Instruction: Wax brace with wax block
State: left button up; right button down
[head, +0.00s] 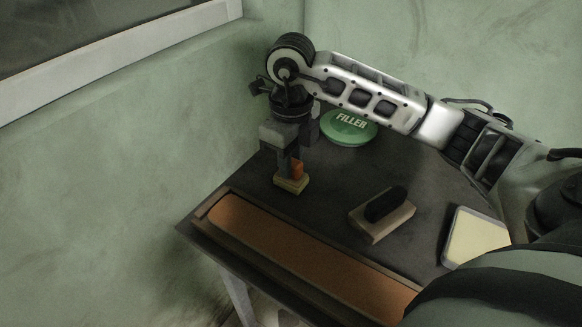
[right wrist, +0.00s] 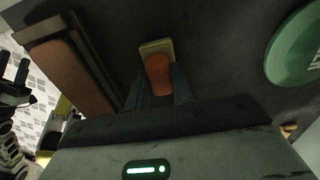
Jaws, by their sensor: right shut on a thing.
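The wax block (head: 290,184) is a small pale yellow slab with an orange grip on top. My right gripper (head: 290,165) points down and is shut on the orange grip, which also shows between the fingers in the right wrist view (right wrist: 158,75). The brace (head: 300,248) is a long reddish-brown board with a rounded end, lying in a dark frame along the table's near left edge. The block is beside the brace's far left part, apart from it in the picture. I cannot tell whether the block touches the table.
On the dark table (head: 330,190) are a green tin marked FILLER (head: 350,127) at the back, a wooden block with a black handle (head: 382,215) in the middle, and a cream pad (head: 475,238) at the right. A green wall stands behind and left.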

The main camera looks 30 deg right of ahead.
jog(key=shift+r+p, duration=1.45)
jog(key=shift+r, duration=0.85)
